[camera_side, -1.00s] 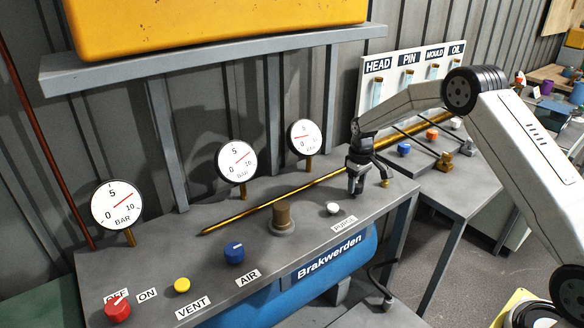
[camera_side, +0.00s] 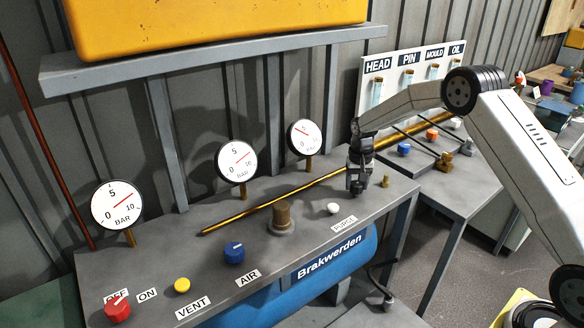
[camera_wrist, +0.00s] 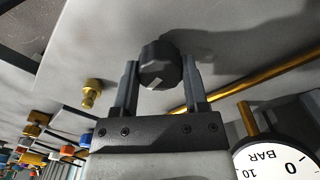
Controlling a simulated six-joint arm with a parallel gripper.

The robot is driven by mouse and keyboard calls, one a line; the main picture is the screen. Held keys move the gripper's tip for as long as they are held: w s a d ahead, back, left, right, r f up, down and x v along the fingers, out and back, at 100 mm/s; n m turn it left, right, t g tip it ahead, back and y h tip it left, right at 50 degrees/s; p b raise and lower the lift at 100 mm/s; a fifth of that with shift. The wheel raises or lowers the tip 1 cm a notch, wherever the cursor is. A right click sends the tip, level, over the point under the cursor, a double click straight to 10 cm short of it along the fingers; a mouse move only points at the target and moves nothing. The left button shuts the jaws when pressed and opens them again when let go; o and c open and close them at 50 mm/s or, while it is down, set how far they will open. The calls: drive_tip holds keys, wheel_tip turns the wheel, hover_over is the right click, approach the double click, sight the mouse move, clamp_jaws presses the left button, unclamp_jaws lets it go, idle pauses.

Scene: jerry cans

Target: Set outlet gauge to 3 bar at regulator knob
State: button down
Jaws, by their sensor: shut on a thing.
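The black regulator knob (camera_wrist: 160,68), with a white pointer mark, sits between the two fingers of my gripper (camera_wrist: 158,82) in the wrist view. My gripper is shut on it.
Two more gauges (camera_side: 236,161) (camera_side: 117,205) stand further left. A brass pipe (camera_side: 290,197) runs behind the knob. A white PURGE button (camera_side: 333,208), blue AIR knob (camera_side: 234,252), yellow VENT button (camera_side: 182,285) and red switch (camera_side: 117,308) sit on the bench (camera_side: 285,262).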

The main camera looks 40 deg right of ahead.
sight(356, 186)
idle(0.3)
drive_tip(key=shift+c, duration=0.5)
unclamp_jaws()
drive_tip(key=shift+r, duration=0.1)
drive_tip(key=shift+r, duration=3.8)
drive_tip(key=shift+a, duration=0.1)
drive_tip(key=shift+s+a+r, duration=0.25)
drive_tip(key=shift+s+a, duration=0.15)
drive_tip(key=shift+a, duration=0.05)
drive_tip(key=s+a+n+t, duration=0.1)
drive_tip(key=s+a, duration=0.3)
drive_tip(key=s, duration=0.4)
drive_tip(key=s+a+n, duration=0.3)
drive_tip(key=s+a, duration=0.2)
drive_tip(key=s, duration=0.3)
drive_tip(key=s+a+n+t, duration=0.1)
drive_tip(key=s+a+n, duration=0.2)
drive_tip(key=s, duration=0.6)
drive_tip(key=shift+a+r+t, duration=0.15)
drive_tip(key=shift+a+t, duration=0.15)
drive_tip(key=shift+a, duration=0.65)
